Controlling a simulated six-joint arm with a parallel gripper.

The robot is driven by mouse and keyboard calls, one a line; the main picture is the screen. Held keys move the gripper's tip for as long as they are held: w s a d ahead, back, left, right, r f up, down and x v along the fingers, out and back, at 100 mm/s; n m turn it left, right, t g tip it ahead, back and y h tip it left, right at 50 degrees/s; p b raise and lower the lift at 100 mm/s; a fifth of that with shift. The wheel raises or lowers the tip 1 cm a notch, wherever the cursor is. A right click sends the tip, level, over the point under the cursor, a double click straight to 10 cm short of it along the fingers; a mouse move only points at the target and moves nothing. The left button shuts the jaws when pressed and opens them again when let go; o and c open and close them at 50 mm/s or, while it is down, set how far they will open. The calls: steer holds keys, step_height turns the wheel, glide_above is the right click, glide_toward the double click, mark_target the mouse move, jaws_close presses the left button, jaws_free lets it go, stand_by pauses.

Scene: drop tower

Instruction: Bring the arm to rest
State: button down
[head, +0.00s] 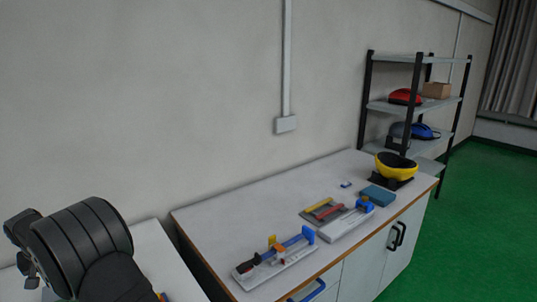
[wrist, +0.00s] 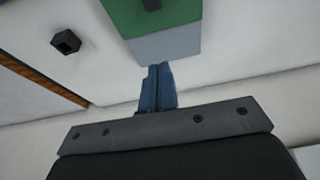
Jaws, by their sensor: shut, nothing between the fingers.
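My gripper (wrist: 158,70) shows in the wrist view. Its two blue fingers are closed together with nothing between them. Past the fingertips is a grey and green block-like surface (wrist: 165,30) with a dark part on it. I cannot tell whether the fingers touch it. In the head view my dark arm is at the lower left, and the gripper itself cannot be made out there.
A white workbench (head: 215,222) carries a blue-and-white device (head: 275,258), a second device (head: 345,222), a teal box (head: 378,195) and a yellow bowl-shaped item (head: 396,167). A shelf rack (head: 412,108) stands behind.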

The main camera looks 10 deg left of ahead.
steer(key=x, duration=0.8)
steer(key=shift+f, duration=0.35)
steer(key=shift+s+d+f, duration=0.6)
steer(key=shift+s, duration=0.05)
steer(key=shift+s+d, duration=0.4)
steer(key=shift+d, duration=0.05)
